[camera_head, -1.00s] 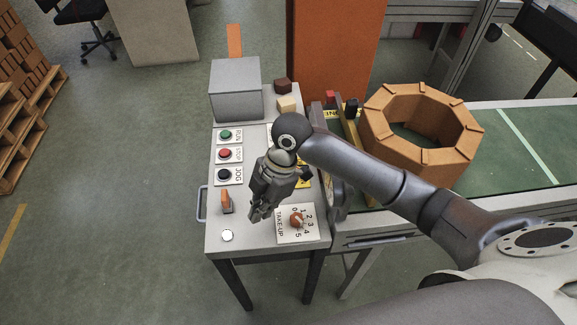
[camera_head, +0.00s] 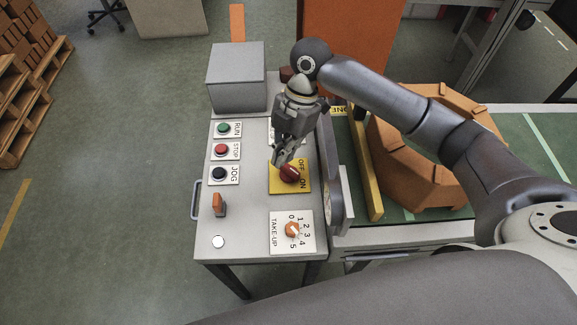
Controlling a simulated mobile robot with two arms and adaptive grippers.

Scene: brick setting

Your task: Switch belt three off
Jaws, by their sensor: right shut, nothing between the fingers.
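A yellow OFF/ON plate (camera_head: 277,188) with a red rotary knob (camera_head: 290,174) lies on the grey control desk (camera_head: 240,245). My right gripper (camera_head: 283,162) is shut and empty, its tips just above and beside the red knob; I cannot tell whether they touch it. Whether this knob belongs to belt three cannot be read. Another plate behind the gripper is mostly hidden. My left gripper is not in view.
Green RUN (camera_head: 223,128), red STOP (camera_head: 221,149) and black JOG (camera_head: 219,174) buttons line the left side. An orange lever (camera_head: 219,203) and a TAKE-UP dial (camera_head: 292,229) are nearer. A grey box (camera_head: 237,78) stands at the back; the conveyor with an orange ring (camera_head: 425,160) is right.

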